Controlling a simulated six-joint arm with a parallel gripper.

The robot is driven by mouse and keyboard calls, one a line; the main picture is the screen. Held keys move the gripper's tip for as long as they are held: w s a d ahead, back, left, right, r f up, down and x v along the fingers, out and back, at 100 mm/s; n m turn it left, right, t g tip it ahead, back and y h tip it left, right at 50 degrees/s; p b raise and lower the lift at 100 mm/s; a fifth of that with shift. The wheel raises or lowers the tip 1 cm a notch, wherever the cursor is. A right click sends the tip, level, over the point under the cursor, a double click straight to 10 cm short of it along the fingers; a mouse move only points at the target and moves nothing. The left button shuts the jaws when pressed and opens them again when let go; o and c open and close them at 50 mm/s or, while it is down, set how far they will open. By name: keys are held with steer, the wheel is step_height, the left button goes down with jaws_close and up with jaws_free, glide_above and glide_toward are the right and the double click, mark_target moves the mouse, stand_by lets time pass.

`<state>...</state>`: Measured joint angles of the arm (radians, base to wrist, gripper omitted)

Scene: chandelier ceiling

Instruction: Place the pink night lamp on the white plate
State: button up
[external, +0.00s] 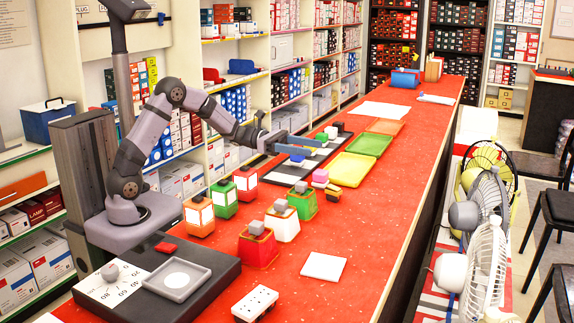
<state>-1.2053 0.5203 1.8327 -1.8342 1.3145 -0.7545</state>
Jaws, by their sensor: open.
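A small pink block-like object (320,176), which looks like the pink night lamp, sits on the red counter right of centre, close to a yellow one. A flat white square plate (324,266) lies on the counter nearer the camera, with nothing on it. My gripper (318,148) is open, its blue-grey fingers pointing right, above the dark board and behind the pink lamp as seen here. It is apart from the lamp, and I see nothing held between its fingers.
White (282,228) and red (258,250) holders and several lanterns (224,198) stand nearer. The counter around the plate is mostly clear.

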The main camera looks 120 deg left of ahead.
mark_target(316, 170)
stand_by(0.4)
steer(key=f+g+p, duration=0.2)
steer(key=p, duration=0.2)
steer(key=s+f+g+p, duration=0.1)
steer(key=f+g+p, duration=0.1)
steer(key=p, duration=0.2)
steer(key=shift+s, duration=0.2)
steer(key=shift+s+f+g+p, duration=0.2)
steer(key=shift+f+g+p, duration=0.15)
steer(key=shift+f, duration=0.2)
steer(key=shift+p+x, duration=0.8)
steer(key=shift+x, duration=2.9)
steer(key=shift+r, duration=0.1)
steer(key=c, duration=1.2)
steer(key=shift+c, duration=0.2)
